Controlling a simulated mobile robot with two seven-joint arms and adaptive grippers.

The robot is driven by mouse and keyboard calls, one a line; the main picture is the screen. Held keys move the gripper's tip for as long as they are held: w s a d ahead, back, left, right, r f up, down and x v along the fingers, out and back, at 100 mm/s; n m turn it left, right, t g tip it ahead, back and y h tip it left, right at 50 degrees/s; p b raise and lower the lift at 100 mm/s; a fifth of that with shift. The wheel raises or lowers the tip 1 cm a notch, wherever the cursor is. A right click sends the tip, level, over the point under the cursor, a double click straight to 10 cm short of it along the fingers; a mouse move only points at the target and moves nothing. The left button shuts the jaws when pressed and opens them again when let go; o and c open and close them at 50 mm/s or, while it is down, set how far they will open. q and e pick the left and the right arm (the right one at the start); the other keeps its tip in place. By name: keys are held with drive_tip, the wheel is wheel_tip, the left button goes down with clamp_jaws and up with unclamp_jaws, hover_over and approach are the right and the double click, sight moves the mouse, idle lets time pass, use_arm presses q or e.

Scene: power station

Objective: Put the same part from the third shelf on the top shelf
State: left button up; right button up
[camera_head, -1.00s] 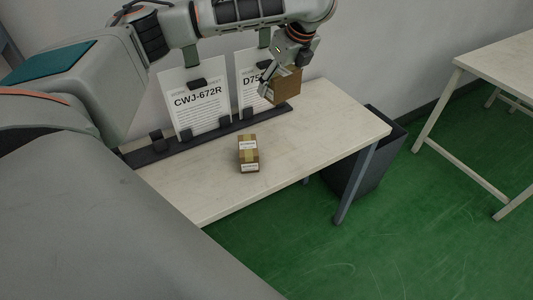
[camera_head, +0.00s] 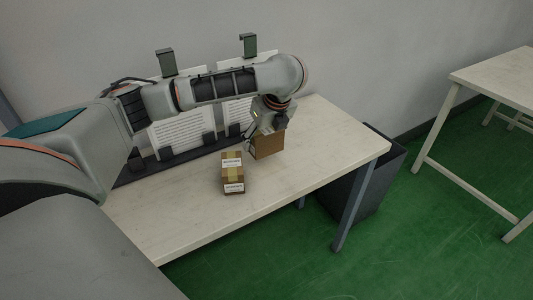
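My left gripper (camera_head: 262,128) reaches in over the table from the left and points down. It is shut on a brown cardboard box (camera_head: 268,146), which is held at or just above the tabletop; I cannot tell whether it touches. A second small brown box (camera_head: 232,173) with yellowish tape and white labels stands on the table, left of and nearer than the held box. Two white sheets stand behind my arm, the left sheet (camera_head: 182,133) and the right sheet (camera_head: 238,112), their headings hidden by my arm. No shelf shows. My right gripper is not in view.
The pale table (camera_head: 310,150) is clear to the right of the boxes. A dark rail (camera_head: 150,168) with clips holds the sheets along its back. A dark bin (camera_head: 375,180) stands beside the table's right end. Another pale table (camera_head: 500,75) stands at right on the green floor.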

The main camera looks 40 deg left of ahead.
sight(263, 150)
use_arm(q)
drive_tip(key=shift+f, duration=0.35)
wheel_tip(263, 150, down, 4)
drive_tip(key=shift+s+b, duration=0.1)
drive_tip(key=shift+b, duration=1.05)
drive_tip(key=shift+r, duration=0.2)
drive_tip(key=shift+c, duration=0.7)
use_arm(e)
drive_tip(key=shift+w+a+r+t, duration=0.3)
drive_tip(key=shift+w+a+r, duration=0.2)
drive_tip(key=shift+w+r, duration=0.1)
use_arm(q)
drive_tip(key=shift+f, duration=0.1)
drive_tip(key=o, duration=1.2)
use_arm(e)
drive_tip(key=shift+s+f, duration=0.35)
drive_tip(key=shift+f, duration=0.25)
